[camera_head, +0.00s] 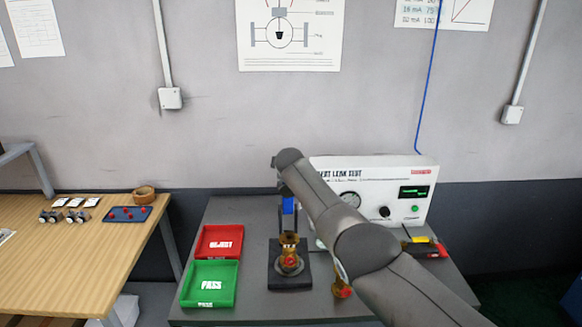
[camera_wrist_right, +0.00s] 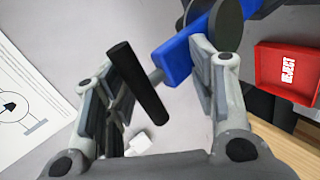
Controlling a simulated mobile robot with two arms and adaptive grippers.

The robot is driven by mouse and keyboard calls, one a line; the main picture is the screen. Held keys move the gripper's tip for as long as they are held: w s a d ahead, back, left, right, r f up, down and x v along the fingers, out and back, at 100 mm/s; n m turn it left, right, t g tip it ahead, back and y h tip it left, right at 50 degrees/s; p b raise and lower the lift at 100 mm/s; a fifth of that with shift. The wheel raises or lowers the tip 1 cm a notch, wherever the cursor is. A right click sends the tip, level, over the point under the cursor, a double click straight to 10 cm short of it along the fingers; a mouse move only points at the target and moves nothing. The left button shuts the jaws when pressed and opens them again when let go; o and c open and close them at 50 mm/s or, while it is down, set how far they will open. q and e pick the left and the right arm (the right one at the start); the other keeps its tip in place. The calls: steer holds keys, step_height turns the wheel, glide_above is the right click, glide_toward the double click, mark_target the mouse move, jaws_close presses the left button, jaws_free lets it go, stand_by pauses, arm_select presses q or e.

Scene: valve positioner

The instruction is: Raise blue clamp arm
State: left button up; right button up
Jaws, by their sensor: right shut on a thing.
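The blue clamp arm (camera_head: 288,206) stands raised above the dark test fixture (camera_head: 291,281) in the head view. A brass valve (camera_head: 289,250) sits in the fixture below it. In the right wrist view, the blue clamp arm (camera_wrist_right: 177,60) with its black handle (camera_wrist_right: 137,84) lies between the fingers of my right gripper (camera_wrist_right: 165,76). The right gripper is shut on it. In the head view my right arm covers most of that gripper and the top of the clamp. My left gripper is in neither view.
A red reject tray (camera_head: 219,257) and a green pass tray (camera_head: 184,297) lie left of the fixture. The leak test box (camera_head: 372,170) stands behind my right arm. Another brass part (camera_head: 341,289) is right of the fixture. A wooden table (camera_head: 75,250) is at far left.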

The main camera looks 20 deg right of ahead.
steer(key=shift+d+f, duration=0.1)
steer(key=shift+f, duration=0.2)
steer(key=o, duration=0.9)
steer(key=shift+f, duration=0.1)
steer(key=c, duration=0.3)
steer(key=shift+c, duration=0.2)
steer(key=shift+s, duration=0.15)
steer(key=shift+s, duration=0.1)
steer(key=shift+c, duration=0.2)
steer(key=r+v, duration=0.1)
steer(key=v, duration=1.1)
steer(key=shift+w, duration=0.35)
